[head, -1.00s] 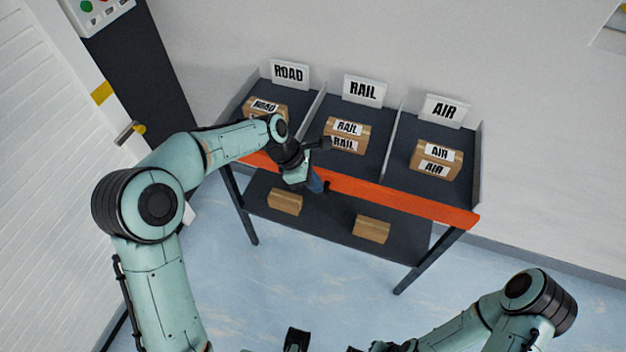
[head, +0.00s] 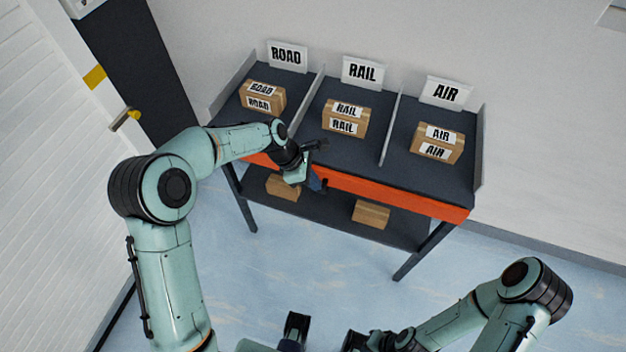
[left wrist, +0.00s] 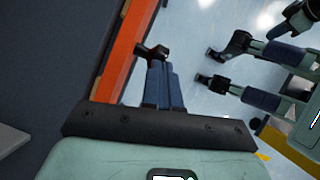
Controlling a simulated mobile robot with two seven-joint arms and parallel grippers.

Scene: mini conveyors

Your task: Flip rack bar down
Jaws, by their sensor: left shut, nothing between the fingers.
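The rack bar (head: 390,197) is a long orange bar along the front edge of the rack's upper shelf. It also shows in the left wrist view (left wrist: 120,62) as a slanting orange strip. My left gripper (head: 322,184) is at the front of this bar, left of its middle. Its blue fingers (left wrist: 157,75) are together and empty, with their dark tips close beside the bar in the left wrist view. I cannot tell whether they touch it. My right gripper (head: 325,333) is low in the head view, away from the rack, with its fingers apart.
The upper shelf (head: 300,128) has three divided lanes with ROAD (head: 286,56), RAIL (head: 362,71) and AIR (head: 446,92) signs. A labelled box stands in each lane. Two plain boxes (head: 371,213) lie on the lower shelf. The floor before the rack is clear.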

